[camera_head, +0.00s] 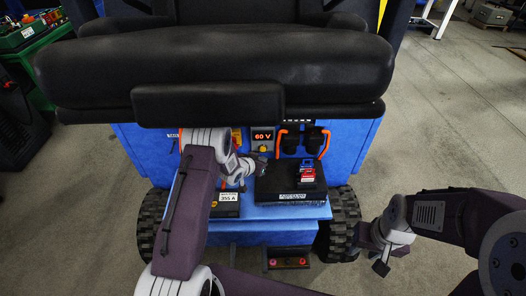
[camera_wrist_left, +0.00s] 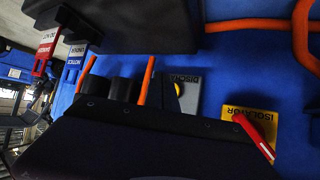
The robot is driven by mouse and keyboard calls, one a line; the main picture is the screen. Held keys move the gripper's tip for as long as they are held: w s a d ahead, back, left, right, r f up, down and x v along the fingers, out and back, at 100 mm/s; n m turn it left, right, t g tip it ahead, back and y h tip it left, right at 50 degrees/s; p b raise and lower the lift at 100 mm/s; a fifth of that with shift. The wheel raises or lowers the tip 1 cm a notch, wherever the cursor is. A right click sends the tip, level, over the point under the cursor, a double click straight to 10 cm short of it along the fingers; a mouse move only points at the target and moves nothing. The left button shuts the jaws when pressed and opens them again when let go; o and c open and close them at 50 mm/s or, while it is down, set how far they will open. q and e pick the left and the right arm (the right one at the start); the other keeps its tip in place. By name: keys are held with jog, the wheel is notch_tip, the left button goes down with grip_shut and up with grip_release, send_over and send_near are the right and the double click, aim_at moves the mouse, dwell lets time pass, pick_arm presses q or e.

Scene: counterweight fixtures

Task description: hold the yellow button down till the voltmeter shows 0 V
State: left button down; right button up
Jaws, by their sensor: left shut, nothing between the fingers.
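The voltmeter (camera_head: 263,135) reads 60 V in red on the blue truck's panel. The yellow button (camera_wrist_left: 178,88) shows partly on a grey plate in the left wrist view, beside the dark gripper edge. In the head view it sits just under the voltmeter. My left gripper (camera_head: 261,160) is shut and empty, just below the button; whether it touches the button I cannot tell. The voltmeter is hidden in the left wrist view. My right gripper (camera_head: 370,254) is open and empty, low at the right, away from the truck.
The yellow isolator plate (camera_wrist_left: 250,122) with its red handle is beside the button. Black connectors (camera_wrist_left: 124,89) with orange handles are on the other side. The black seat (camera_head: 230,65) overhangs the panel.

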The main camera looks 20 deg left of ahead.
aim_at(265, 151)
pick_arm(q)
jog(key=shift+w+a, duration=0.2)
jog(key=shift+w, duration=0.35)
jog(key=shift+w+a, duration=0.15)
jog(key=shift+w, duration=0.35)
jog(key=shift+w, duration=0.1)
dwell(1.2)
jog(key=shift+w+a, duration=0.1)
jog(key=shift+w, duration=0.25)
jog(key=shift+w+a+r, duration=0.1)
jog(key=shift+w+a, duration=0.05)
jog(key=shift+w, duration=0.35)
dwell(1.6)
dwell(2.8)
jog(key=shift+s+d, duration=0.3)
jog(key=shift+s, duration=0.65)
